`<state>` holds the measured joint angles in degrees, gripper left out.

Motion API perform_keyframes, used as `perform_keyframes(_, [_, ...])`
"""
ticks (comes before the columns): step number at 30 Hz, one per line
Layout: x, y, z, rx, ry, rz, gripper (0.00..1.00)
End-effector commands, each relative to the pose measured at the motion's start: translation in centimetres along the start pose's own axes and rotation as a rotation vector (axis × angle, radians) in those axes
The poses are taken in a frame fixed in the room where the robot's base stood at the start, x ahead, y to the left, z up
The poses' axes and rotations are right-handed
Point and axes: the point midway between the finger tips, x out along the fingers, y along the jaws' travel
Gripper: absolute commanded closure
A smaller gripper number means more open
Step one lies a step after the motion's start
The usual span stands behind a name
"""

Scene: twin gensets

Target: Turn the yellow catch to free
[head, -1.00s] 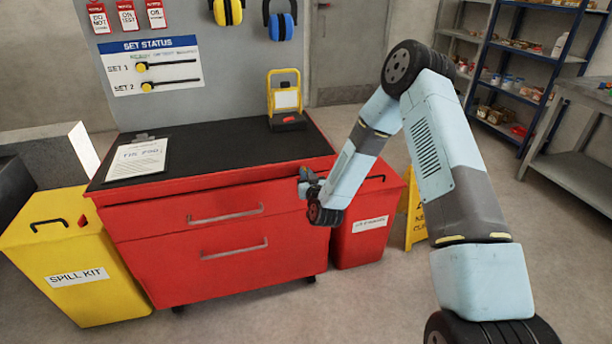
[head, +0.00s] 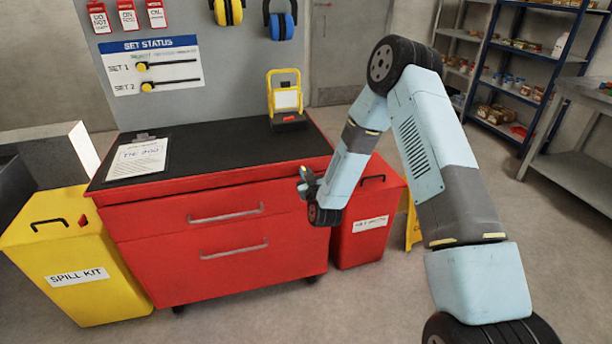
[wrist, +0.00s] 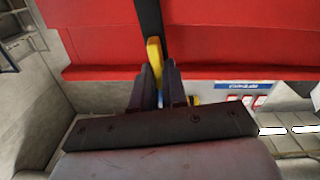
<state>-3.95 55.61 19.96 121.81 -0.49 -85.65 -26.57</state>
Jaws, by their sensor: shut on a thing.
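The yellow catch (wrist: 154,52) shows in the wrist view as a small upright tab against a dark strip between red panels. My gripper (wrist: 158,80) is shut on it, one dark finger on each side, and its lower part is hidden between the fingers. In the head view my gripper (head: 307,180) is at the right end of the red drawer cabinet (head: 235,235), near its upper front corner.
A red bin (head: 365,235) stands close below and right of my gripper. A yellow spill kit bin (head: 75,270) is at the left. A clipboard (head: 138,160) and a yellow-framed lamp (head: 285,97) sit on the black cabinet top. The floor in front is clear.

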Motion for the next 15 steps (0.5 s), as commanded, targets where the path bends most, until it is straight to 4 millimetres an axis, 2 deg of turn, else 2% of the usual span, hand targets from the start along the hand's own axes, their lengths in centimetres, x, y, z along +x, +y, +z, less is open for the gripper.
perform_keyframes(15, [-0.05,-0.81,0.16,-0.484,0.0,-0.004,1.0])
